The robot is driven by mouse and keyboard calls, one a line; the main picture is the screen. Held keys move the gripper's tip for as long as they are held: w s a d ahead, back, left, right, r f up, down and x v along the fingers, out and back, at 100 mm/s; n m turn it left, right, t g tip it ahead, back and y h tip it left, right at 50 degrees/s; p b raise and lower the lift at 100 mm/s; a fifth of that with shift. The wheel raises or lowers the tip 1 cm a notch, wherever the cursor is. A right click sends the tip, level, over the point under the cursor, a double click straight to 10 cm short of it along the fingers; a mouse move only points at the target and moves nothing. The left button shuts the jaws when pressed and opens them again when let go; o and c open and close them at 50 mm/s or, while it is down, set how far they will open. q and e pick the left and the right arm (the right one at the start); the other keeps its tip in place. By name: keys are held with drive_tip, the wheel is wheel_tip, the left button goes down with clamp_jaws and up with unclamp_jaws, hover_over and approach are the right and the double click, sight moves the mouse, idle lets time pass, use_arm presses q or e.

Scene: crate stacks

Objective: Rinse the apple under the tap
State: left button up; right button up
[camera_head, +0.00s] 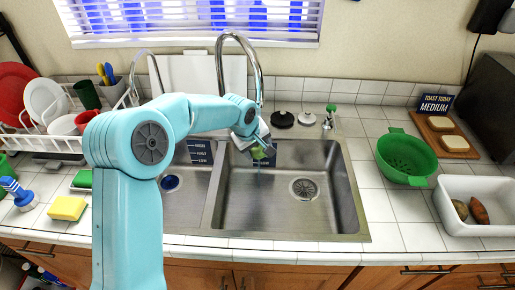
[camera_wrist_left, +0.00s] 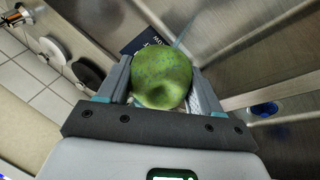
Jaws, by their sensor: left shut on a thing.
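My left gripper (camera_head: 262,152) is shut on a green apple (camera_head: 259,153), held over the large right basin of the steel sink (camera_head: 350,205), near its back left part. In the left wrist view the speckled apple (camera_wrist_left: 162,78) sits between the two fingers of the gripper (camera_wrist_left: 160,85). The tall chrome tap (camera_head: 240,38) arches above and behind the sink, its spout over my gripper. A thin bluish streak shows by the apple in both views; it looks like water, but I cannot tell whether it touches the apple. My right gripper is not in view.
A dish rack (camera_head: 70,140) with plates stands at the left. A yellow sponge (camera_head: 67,208) lies in front of it. A green colander (camera_head: 405,158) and a white tub (camera_head: 475,188) with food stand at the right. The basin below the apple is clear.

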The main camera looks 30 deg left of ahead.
use_arm(q)
drive_tip(key=shift+s+a, duration=0.1)
drive_tip(key=shift+a, duration=0.2)
drive_tip(key=shift+d, duration=0.2)
drive_tip(key=shift+w+d+b, duration=0.3)
drive_tip(key=shift+d, duration=0.05)
drive_tip(key=shift+s+a, duration=0.1)
